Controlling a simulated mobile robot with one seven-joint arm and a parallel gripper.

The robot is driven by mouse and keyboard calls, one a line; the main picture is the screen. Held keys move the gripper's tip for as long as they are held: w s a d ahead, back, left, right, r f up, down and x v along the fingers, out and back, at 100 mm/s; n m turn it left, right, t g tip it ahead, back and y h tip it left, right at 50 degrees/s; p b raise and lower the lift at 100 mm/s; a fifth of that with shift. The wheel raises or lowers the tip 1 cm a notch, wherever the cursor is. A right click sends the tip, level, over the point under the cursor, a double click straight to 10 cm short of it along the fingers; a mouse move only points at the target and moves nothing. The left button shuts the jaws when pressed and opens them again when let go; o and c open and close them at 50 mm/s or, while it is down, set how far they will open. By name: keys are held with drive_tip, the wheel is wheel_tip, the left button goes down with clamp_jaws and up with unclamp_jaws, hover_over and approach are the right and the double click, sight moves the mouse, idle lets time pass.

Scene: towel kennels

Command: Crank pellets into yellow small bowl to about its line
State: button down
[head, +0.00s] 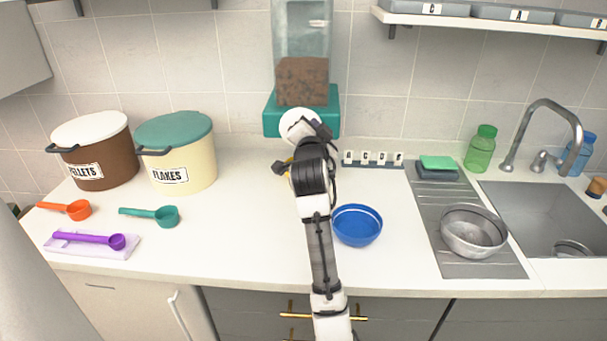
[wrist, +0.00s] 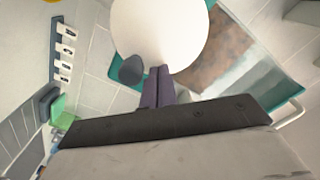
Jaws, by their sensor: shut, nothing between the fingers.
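The dispenser (head: 302,40) is a clear hopper part filled with brown pellets on a teal body (head: 271,122) against the back wall. Its white round crank disc (head: 294,120) faces me and fills the top of the wrist view (wrist: 160,30), with a grey knob (wrist: 131,70) near its edge. My gripper (wrist: 158,85) is shut and empty, its fingertips at the disc's lower edge beside the knob; I cannot tell if they touch. A sliver of the yellow bowl (head: 289,161) shows behind my arm below the dispenser. Its contents and line are hidden.
A blue bowl (head: 357,226) stands just right of my arm. A metal bowl (head: 473,232) sits on the drainboard by the sink. The pellets bin (head: 110,155), flakes bin (head: 190,160) and several scoops are at left.

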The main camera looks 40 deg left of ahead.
drive_tip(key=v, duration=0.8)
drive_tip(key=shift+s+r+p, duration=0.25)
drive_tip(key=shift+r+p, duration=0.05)
drive_tip(key=shift+p, duration=0.05)
drive_tip(key=shift+a, duration=0.1)
idle(0.4)
